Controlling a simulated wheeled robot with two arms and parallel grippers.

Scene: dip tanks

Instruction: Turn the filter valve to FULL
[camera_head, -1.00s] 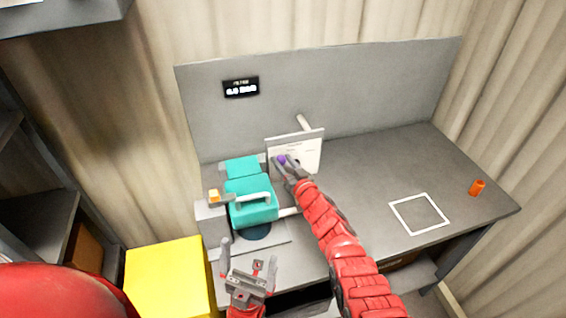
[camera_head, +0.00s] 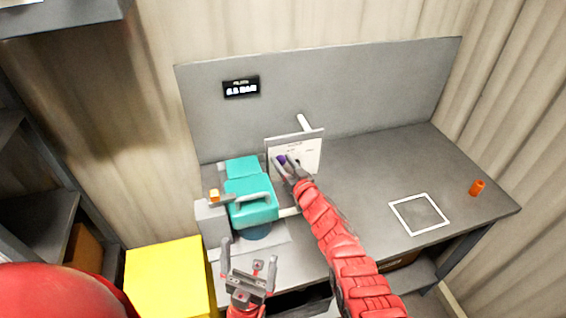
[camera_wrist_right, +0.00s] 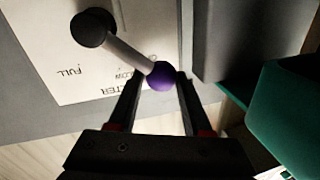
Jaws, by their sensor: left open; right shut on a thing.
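The filter valve's white panel (camera_head: 308,152) stands at the back of the bench. In the right wrist view, its lever has a black pivot (camera_wrist_right: 92,27), a grey shaft (camera_wrist_right: 128,54) and a purple knob (camera_wrist_right: 161,76). The lever slants from the pivot toward the lower right. The printed word FULL (camera_wrist_right: 72,72) is below and left of the pivot, away from the knob. My right gripper (camera_wrist_right: 157,82) is shut on the purple knob; the knob also shows in the head view (camera_head: 281,159). My left gripper (camera_head: 249,254) is open and empty in front of the teal machine.
A teal machine (camera_head: 250,186) stands close left of the panel. A small display (camera_head: 241,88) is on the back wall. A yellow box (camera_head: 168,275) is at lower left. A white square outline (camera_head: 419,213) and an orange object (camera_head: 477,187) are on the otherwise clear right side.

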